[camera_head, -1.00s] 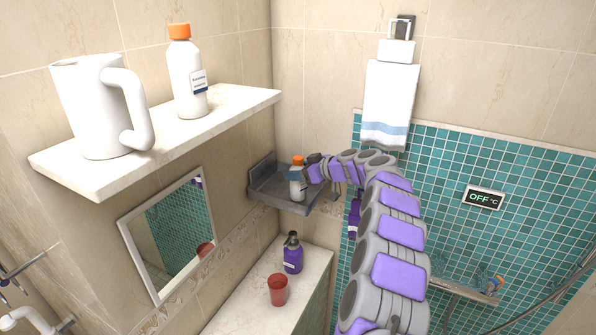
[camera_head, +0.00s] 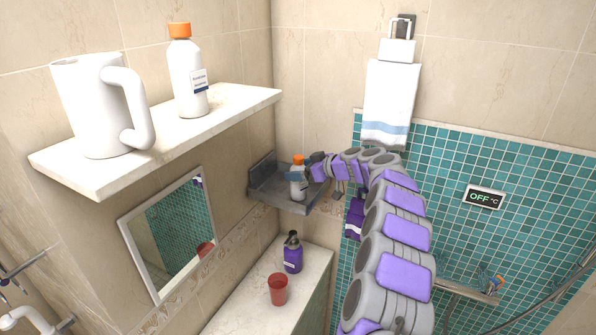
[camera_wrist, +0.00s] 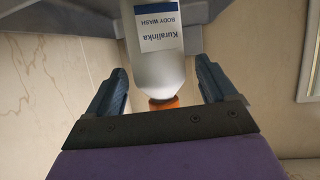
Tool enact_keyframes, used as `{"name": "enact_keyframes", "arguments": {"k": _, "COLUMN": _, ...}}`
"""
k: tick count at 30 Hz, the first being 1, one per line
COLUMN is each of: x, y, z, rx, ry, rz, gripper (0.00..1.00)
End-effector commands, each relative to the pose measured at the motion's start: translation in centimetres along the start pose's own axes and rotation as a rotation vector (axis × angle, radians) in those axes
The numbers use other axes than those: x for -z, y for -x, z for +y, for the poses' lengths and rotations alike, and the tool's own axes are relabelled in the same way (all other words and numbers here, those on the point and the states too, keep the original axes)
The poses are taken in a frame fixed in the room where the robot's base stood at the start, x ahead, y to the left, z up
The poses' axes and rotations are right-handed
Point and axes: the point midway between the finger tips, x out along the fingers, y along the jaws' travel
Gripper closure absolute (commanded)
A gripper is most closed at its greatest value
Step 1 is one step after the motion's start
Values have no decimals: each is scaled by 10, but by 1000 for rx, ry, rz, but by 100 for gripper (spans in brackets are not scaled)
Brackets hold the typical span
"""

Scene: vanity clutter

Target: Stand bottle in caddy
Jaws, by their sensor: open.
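The white body wash bottle (camera_head: 298,189), with an orange cap and a blue-and-white label, stands upright in the grey corner caddy (camera_head: 272,187). My gripper (camera_head: 310,172) reaches it from the right, at the caddy's right side. In the wrist view the bottle (camera_wrist: 155,68) appears upside down between the two fingers of my gripper (camera_wrist: 163,78). The fingers are spread, with gaps visible at both sides of the bottle near its cap. The bottle's base is cut off in the wrist view.
A white shelf (camera_head: 230,105) holds a white pitcher (camera_head: 88,110) and another orange-capped bottle (camera_head: 187,75). Below the caddy, a counter (camera_head: 237,317) carries a purple bottle (camera_head: 292,256) and a red cup (camera_head: 278,290). A towel (camera_head: 389,100) hangs to the right.

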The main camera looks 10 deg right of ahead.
Motion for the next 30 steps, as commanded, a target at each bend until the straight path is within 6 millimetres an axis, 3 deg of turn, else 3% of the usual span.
{"name": "enact_keyframes", "arguments": {"k": 15, "x": 0, "y": 94, "z": 0, "rx": 0, "ry": 1, "rz": 2, "gripper": 15}}
{"name": "enact_keyframes", "arguments": {"k": 21, "x": -1, "y": 107, "z": 1, "rx": 1, "ry": -1, "rz": 0, "gripper": 15}}
{"name": "enact_keyframes", "arguments": {"k": 30, "x": 0, "y": 108, "z": -3, "rx": 7, "ry": -4, "rz": -2, "gripper": 15}}
